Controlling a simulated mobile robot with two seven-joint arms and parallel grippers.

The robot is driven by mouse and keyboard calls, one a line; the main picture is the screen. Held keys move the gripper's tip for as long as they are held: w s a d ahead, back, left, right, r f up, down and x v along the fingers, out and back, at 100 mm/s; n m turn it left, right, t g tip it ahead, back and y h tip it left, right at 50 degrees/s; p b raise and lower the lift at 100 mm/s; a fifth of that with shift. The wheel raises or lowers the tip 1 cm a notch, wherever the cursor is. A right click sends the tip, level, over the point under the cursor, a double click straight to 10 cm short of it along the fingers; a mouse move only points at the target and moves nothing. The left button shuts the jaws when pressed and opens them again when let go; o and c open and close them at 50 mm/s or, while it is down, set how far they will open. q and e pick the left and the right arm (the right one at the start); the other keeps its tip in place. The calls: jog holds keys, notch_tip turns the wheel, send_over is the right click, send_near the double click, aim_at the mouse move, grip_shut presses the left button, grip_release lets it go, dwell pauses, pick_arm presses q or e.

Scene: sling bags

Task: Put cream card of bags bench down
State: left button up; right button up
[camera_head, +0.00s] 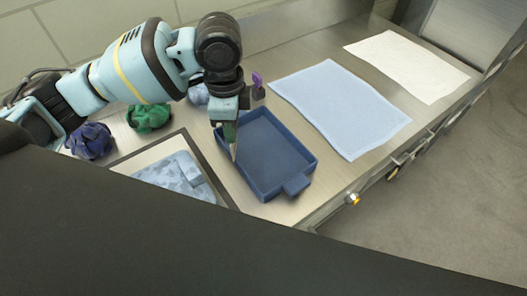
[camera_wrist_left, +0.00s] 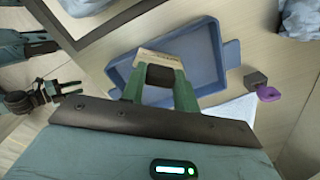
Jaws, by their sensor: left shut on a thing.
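My left gripper (camera_head: 231,122) is shut on the cream card (camera_wrist_left: 158,57), which stands out beyond the fingertips in the left wrist view. In the head view the card (camera_head: 234,152) shows only as a thin edge below the fingers. It hangs over the left side of a blue tray (camera_head: 296,186); I cannot tell whether it touches the tray. The tray (camera_wrist_left: 232,54) also shows behind the card in the left wrist view and looks empty. A dark gripper (camera_wrist_left: 62,90), apparently my right one, shows at the left of the wrist view; its jaw opening is unclear.
A dark-framed board (camera_head: 120,163) with a pale blue patterned bag (camera_head: 165,178) lies left of the tray. Purple (camera_head: 90,141) and green (camera_head: 149,117) bundles stand behind. A purple-ringed dark block (camera_wrist_left: 256,79) is near the tray. Blue (camera_head: 338,103) and white (camera_head: 405,65) cloths lie right.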

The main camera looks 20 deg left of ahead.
pick_arm(q)
jog(key=s+d+m, duration=0.2)
jog(key=s+m, duration=0.2)
jog(key=m, duration=1)
jog(key=s+d+m, duration=0.1)
jog(key=s+m, duration=0.4)
jog(key=m, duration=0.9)
jog(key=shift+w+f+b, duration=0.1)
jog(key=shift+w+f, duration=0.9)
jog(key=shift+w, duration=1.7)
jog(key=shift+w+f+b, duration=0.1)
jog(key=shift+w+f, duration=0.85)
jog(key=shift+w, duration=1.75)
jog(key=shift+w+f+b, duration=0.1)
jog(key=shift+w+f, duration=0.9)
jog(key=shift+w, duration=1.7)
jog(key=shift+f, duration=0.15)
jog(key=o, duration=1)
